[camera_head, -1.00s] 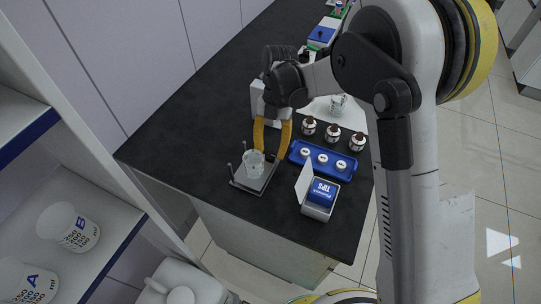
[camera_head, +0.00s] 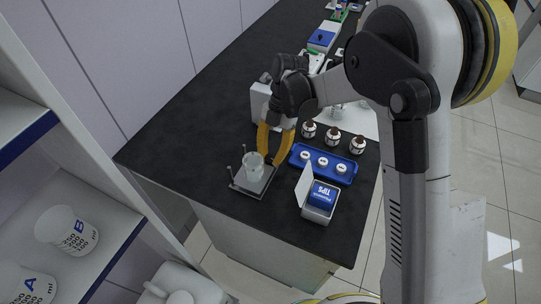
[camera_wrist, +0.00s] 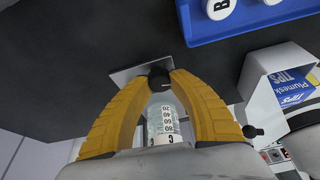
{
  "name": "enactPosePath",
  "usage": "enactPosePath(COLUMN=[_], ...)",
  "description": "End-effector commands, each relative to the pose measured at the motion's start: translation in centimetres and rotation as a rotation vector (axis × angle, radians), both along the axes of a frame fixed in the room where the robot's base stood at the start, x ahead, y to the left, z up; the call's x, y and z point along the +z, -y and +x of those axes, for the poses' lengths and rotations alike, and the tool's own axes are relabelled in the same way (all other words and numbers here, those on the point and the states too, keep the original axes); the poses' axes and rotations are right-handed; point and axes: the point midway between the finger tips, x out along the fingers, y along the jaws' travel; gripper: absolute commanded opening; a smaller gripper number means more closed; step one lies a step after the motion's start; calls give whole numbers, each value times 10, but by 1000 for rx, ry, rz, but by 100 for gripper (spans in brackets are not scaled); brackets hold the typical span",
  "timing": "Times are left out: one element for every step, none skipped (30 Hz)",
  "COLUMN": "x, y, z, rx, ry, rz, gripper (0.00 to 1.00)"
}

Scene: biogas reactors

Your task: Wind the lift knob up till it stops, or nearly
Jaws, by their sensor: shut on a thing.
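The lift stand (camera_head: 250,186) is a small grey plate with thin posts near the counter's front left corner. A clear beaker (camera_head: 253,166) stands on it; in the wrist view the beaker (camera_wrist: 163,122) shows a C and a printed scale. The dark lift knob (camera_wrist: 158,77) sits between my fingertips in the wrist view, over the edge of the grey plate. My gripper (camera_head: 272,161) has yellow fingers that curve together and close on this knob, right beside the beaker. In the head view the knob is hidden by the fingers. The lift's height is hard to judge.
A blue tray (camera_head: 345,176) with several white-capped items lies right of the gripper, with brown bottles (camera_head: 333,136) behind it. An open tips box (camera_head: 318,211) stands near the front edge. Shelves (camera_head: 75,270) with labelled beakers are at left. The counter's left part is bare.

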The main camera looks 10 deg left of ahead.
Motion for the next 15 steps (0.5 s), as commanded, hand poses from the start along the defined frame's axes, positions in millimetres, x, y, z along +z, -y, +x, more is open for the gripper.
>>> enactPosePath(x=[0,0,0,0,0,0,0,0,0,0,0,0,0,0,0], y=[1,1,1,1,1,1,1,1,1,1,1,0,1,1,0], z=[0,-1,-1,-1,0,0,0,0,0,0,0,0,0,0,0], rx=[-50,-79,-108,-125,-136,-145,-148,-149,-148,-147,-147,-147,-146,-146,-146], ry=[0,0,-1,-1,0,-1,-1,-1,-1,-1,-1,-1,-1,-1,-1], rz=[0,0,0,-1,0,0,0,-1,-1,-1,-1,-1,0,0,0], gripper=[0,0,0,0,0,0,0,0,0,0,0,0,0,28,37])
